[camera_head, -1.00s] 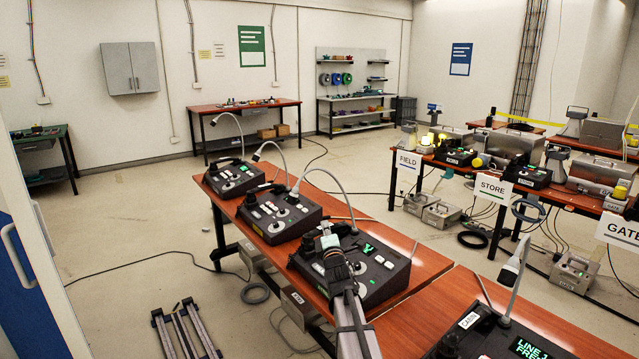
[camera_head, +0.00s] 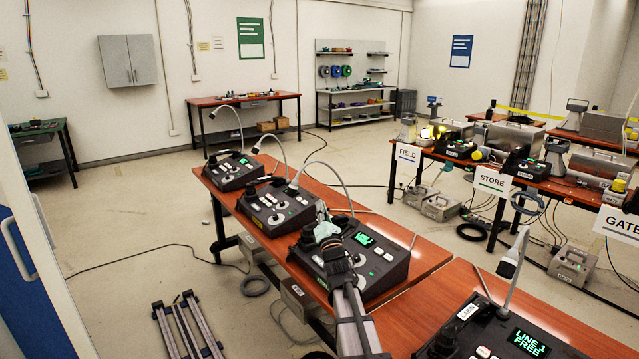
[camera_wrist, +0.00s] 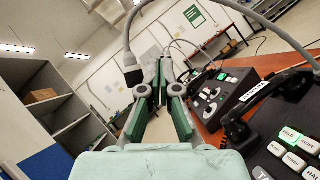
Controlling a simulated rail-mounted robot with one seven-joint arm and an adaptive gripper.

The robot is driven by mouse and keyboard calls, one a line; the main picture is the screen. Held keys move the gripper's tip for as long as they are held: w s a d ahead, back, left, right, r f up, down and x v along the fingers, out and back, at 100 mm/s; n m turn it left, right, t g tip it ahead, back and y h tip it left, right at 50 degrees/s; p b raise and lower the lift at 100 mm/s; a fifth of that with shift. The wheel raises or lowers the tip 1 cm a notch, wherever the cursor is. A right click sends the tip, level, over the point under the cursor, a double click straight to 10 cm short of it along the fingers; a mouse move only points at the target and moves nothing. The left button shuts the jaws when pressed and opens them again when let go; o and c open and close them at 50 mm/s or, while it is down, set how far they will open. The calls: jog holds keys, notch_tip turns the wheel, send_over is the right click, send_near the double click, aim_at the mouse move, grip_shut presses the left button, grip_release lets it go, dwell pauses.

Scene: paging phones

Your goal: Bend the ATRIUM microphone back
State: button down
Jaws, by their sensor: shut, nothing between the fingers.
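The nearest console on the left table (camera_head: 378,279) is dark with a green display, and its grey gooseneck microphone (camera_head: 322,163) arches left. In the wrist view its white label (camera_wrist: 253,97) is too small to read surely; it may say ATRIUM. The gooseneck curves across the top of the wrist view, and the dark microphone head (camera_wrist: 132,76) hangs just left of my fingertips; I cannot tell whether they touch. My gripper (camera_head: 322,228) is shut and empty above the console's left side. Its green-padded fingers (camera_wrist: 157,88) show in the wrist view.
Two more gooseneck consoles stand behind, the middle one (camera_head: 277,205) and the far one (camera_head: 233,170). A CABIN console (camera_head: 495,335) with its own microphone is at front right. A dark handset (camera_wrist: 270,100) lies on the near console.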

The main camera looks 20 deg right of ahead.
jog(key=s+d+r+p+x, duration=0.1)
jog(key=p+x, duration=0.4)
jog(key=x, duration=0.7)
jog(key=shift+w+d+r, duration=0.2)
jog(key=shift+d+r, duration=0.25)
jog(key=shift+r, duration=0.2)
